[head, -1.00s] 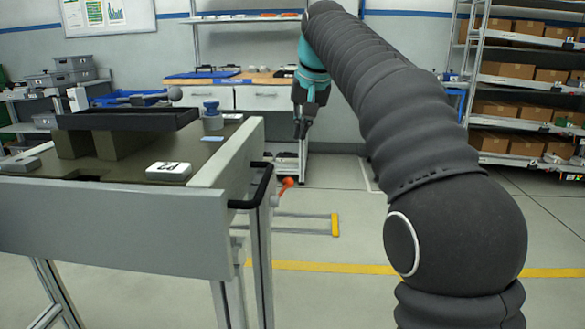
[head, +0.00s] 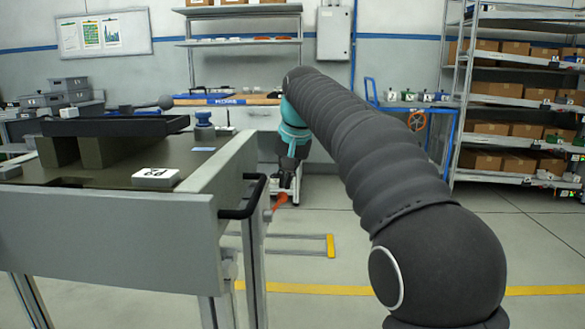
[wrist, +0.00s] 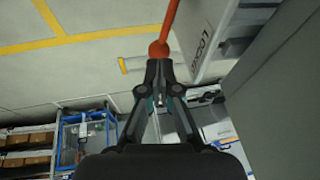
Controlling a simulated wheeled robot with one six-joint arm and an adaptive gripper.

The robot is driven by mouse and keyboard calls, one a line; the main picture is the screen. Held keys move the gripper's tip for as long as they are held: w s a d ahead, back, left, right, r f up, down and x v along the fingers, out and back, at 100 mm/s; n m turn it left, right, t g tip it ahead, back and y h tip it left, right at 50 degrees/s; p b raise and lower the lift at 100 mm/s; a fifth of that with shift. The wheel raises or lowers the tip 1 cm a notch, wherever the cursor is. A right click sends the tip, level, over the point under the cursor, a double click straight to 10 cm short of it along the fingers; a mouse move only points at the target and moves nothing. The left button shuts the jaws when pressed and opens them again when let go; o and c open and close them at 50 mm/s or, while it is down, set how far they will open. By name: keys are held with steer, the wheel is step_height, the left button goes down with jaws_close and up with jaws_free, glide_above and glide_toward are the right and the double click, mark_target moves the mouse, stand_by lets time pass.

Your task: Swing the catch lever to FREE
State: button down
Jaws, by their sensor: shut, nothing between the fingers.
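The catch lever is an orange-red rod with a ball end (head: 280,200), on the side of the grey cart (head: 120,228) below its black handle. In the wrist view the lever (wrist: 170,22) comes in from the top, with its ball just beyond my fingertips. A plate beside it carries lettering (wrist: 201,42) that seems to read LOCK. My gripper (head: 287,182) is shut and empty, pointing down just above the ball in the head view. It shows in the wrist view too (wrist: 160,66). Whether the fingertips touch the ball I cannot tell. The lever's pivot is hidden in the head view.
The cart top holds a black tray (head: 115,126), a white block (head: 155,178) and a blue-topped knob (head: 204,120). The black handle (head: 245,200) is close to my gripper. Shelving with boxes stands right.

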steer(key=shift+x, duration=1.1)
steer(key=shift+w+p, duration=0.1)
steer(key=shift+p, duration=0.4)
